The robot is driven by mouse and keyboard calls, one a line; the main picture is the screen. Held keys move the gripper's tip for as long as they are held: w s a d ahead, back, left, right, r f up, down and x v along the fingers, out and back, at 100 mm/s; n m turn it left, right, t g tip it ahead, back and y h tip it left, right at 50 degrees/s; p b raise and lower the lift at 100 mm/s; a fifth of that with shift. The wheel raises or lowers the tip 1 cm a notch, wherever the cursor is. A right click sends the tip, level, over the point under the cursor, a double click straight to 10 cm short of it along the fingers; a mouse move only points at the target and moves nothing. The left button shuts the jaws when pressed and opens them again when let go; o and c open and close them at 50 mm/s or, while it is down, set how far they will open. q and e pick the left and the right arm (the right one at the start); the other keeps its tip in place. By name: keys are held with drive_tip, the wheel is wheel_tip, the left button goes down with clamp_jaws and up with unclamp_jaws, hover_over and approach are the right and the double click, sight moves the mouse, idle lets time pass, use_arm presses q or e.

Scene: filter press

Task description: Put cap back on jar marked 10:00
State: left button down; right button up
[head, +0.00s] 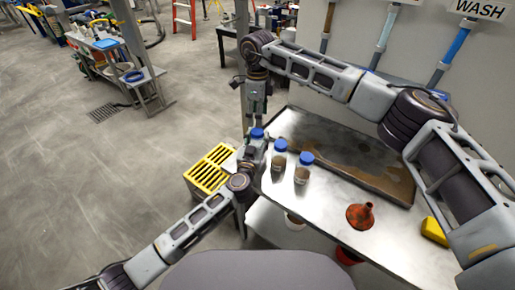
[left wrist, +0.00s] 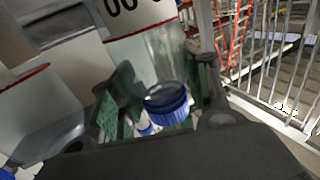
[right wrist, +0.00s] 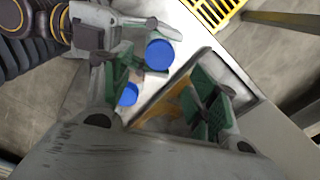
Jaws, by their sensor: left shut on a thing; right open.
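My left gripper (head: 251,152) is shut on a clear jar (left wrist: 163,55) at the table's left edge. A blue cap (head: 257,133) is at the jar's end; it also shows in the left wrist view (left wrist: 167,107) and right wrist view (right wrist: 160,55). I cannot tell whether it is fully seated. A white label (left wrist: 128,12) shows only part of its mark, with "00" readable. My right gripper (head: 257,120) is open above this cap, fingers pointing down; its green pads (right wrist: 160,90) stand apart. Two other blue-capped jars, one nearer the left gripper (head: 279,160) and one to its right (head: 302,174), stand upright.
The steel table (head: 325,205) carries a brown-stained tray (head: 350,150) behind the jars. A red funnel (head: 360,215) and a yellow object (head: 434,231) sit to the right. A yellow grated box (head: 209,172) stands left of the table. The table's front middle is clear.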

sight(258, 131)
drive_tip(key=shift+f, duration=3.35)
drive_tip(key=c, duration=1.1)
drive_tip(key=o, duration=1.1)
drive_tip(key=shift+r, duration=2.25)
